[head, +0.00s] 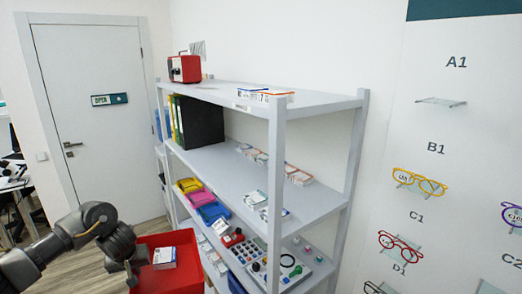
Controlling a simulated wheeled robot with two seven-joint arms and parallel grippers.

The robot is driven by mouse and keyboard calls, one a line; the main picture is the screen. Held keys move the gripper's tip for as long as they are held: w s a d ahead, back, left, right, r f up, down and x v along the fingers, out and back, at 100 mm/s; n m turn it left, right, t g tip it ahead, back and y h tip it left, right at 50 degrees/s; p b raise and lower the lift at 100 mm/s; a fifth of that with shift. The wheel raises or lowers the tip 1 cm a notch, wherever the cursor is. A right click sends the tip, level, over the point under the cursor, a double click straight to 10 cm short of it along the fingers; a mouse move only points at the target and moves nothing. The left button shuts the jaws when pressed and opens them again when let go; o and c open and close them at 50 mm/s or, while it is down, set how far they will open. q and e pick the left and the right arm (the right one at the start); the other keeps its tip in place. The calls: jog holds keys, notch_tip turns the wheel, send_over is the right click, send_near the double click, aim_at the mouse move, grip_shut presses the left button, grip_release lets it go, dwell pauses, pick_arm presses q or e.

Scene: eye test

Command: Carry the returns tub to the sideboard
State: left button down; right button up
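The returns tub appears to be the red open tub (186,275) at the lower left of the head view, beside the shelf; its lower part is cut off by the frame edge. A small white box (164,257) with print on it shows in the tub. My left gripper (130,264) is at the tub's left side, pointing down by the rim. Its fingertips do not show clearly, so I cannot tell whether it grips the rim. My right gripper is out of view. I cannot make out a sideboard.
A grey shelf unit (230,167) stands just right of the tub, holding binders, small boxes and coloured trays (213,212). A red case (185,68) is on top. A closed white door (92,125) is behind. Glasses displays (419,182) hang on the right wall. Wooden floor shows at left.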

pick_arm(q)
jog(key=shift+s+d+r, duration=0.25)
jog(key=shift+s+d, duration=0.2)
jog(key=shift+d, duration=0.25)
jog(key=s+d+r+m+h, duration=0.2)
jog(key=d+r+m, duration=0.25)
jog(key=d, duration=0.35)
jog(key=s+d+r+m+h, duration=0.1)
jog(key=d+r+m, duration=0.3)
jog(key=d+r, duration=0.3)
jog(key=s+d+m+h, duration=0.2)
jog(key=s+d+m, duration=0.2)
jog(key=s, duration=0.3)
jog(key=s+a+f+m+g, duration=0.1)
jog(key=s+a+f+m, duration=0.25)
jog(key=s, duration=0.45)
notch_tip(320, 180, down, 14)
jog(key=b, duration=1.4)
jog(key=shift+a+n+h, duration=0.2)
jog(key=shift+n+h, duration=0.1)
jog(key=shift+n, duration=0.1)
jog(key=shift+d+r, duration=0.1)
